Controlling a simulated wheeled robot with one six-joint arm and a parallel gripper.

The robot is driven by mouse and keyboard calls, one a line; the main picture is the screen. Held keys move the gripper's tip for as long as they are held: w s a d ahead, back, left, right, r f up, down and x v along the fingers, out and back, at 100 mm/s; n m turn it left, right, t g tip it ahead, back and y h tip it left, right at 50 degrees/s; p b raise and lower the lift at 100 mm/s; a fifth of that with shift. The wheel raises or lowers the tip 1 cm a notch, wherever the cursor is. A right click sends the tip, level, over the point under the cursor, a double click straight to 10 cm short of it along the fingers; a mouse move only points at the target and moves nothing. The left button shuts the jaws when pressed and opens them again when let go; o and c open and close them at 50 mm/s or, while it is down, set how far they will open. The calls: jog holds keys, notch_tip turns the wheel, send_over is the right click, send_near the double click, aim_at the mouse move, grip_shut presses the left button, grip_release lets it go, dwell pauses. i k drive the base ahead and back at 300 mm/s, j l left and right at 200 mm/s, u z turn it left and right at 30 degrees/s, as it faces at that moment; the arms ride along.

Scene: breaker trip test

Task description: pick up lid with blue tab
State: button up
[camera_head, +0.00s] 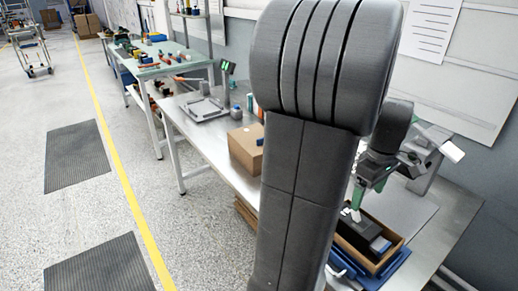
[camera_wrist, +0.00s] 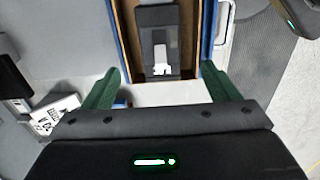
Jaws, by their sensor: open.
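I cannot single out a lid with a blue tab for sure. An open cardboard box (camera_head: 398,243) on the bench holds dark items, with a small blue part (camera_head: 380,246) among them. In the wrist view the box (camera_wrist: 197,52) holds a dark block (camera_wrist: 157,18) with a pale upright piece (camera_wrist: 161,55) on it. In the head view my arm hides part of the box and bench.
A blue tray (camera_head: 396,264) lies under the box. A closed carton (camera_head: 246,148) and a grey frame (camera_head: 203,109) stand on the bench (camera_head: 190,138) farther left. A white labelled item (camera_wrist: 55,115) lies left of my gripper. Open floor (camera_head: 190,225) lies left of the bench.

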aim_at(245, 144)
jog(key=i+j, duration=0.6)
jog(key=j, duration=0.15)
jog(key=i+j, duration=0.6)
jog(key=j, duration=0.1)
